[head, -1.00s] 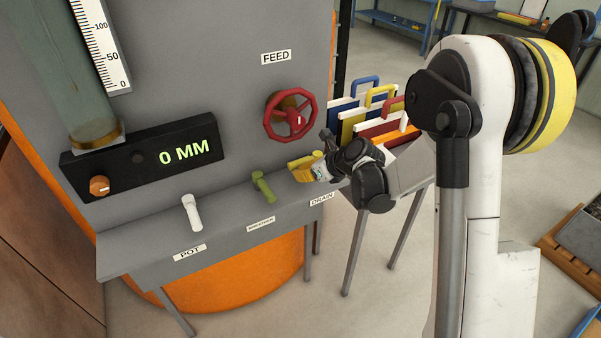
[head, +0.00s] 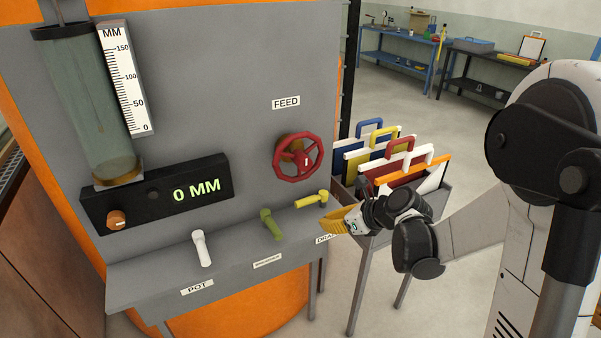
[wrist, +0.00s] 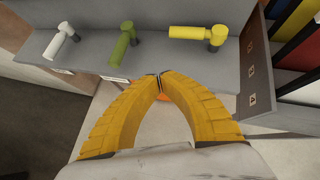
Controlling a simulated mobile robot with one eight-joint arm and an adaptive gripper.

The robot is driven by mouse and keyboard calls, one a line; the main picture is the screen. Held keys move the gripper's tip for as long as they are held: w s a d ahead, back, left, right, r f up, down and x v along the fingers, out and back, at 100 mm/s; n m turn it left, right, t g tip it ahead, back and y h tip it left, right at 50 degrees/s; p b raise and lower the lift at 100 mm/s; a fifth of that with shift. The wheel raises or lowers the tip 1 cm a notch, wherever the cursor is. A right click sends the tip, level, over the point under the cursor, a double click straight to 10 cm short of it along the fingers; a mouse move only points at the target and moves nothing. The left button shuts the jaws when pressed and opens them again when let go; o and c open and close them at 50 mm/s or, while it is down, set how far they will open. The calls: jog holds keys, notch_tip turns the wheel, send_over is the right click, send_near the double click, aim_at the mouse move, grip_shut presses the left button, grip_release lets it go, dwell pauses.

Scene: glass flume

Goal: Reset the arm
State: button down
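My gripper (head: 328,222) has yellow ribbed fingers. In the wrist view its fingertips (wrist: 159,84) meet with nothing between them. It is in front of the shelf edge, near the drain label and apart from the yellow lever (head: 311,199). The yellow lever lies sideways, its handle pointing left; it also shows in the wrist view (wrist: 195,33). The green lever (head: 270,224) and the white lever (head: 202,248) stand on the same shelf to the left. My arm reaches in from the right, bent at the elbow.
A red feed wheel (head: 298,158) sits on the grey panel above the shelf. A display (head: 160,192) reads 0 MM. A rack of coloured boards (head: 435,180) stands close behind and right of my gripper.

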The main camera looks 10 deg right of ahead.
jog(key=s+d+r+n+h, duration=0.1)
jog(key=s+r+n+h, duration=0.2)
jog(key=s+n, duration=0.9)
jog(key=s+d+r+n+h, duration=0.1)
jog(key=s+r+n+h, duration=0.2)
jog(key=s+r+n, duration=0.3)
jog(key=s+n, duration=0.5)
jog(key=n, duration=0.5)
jog(key=shift+s+r+g, duration=0.35)
jog(key=shift+r+g, duration=0.05)
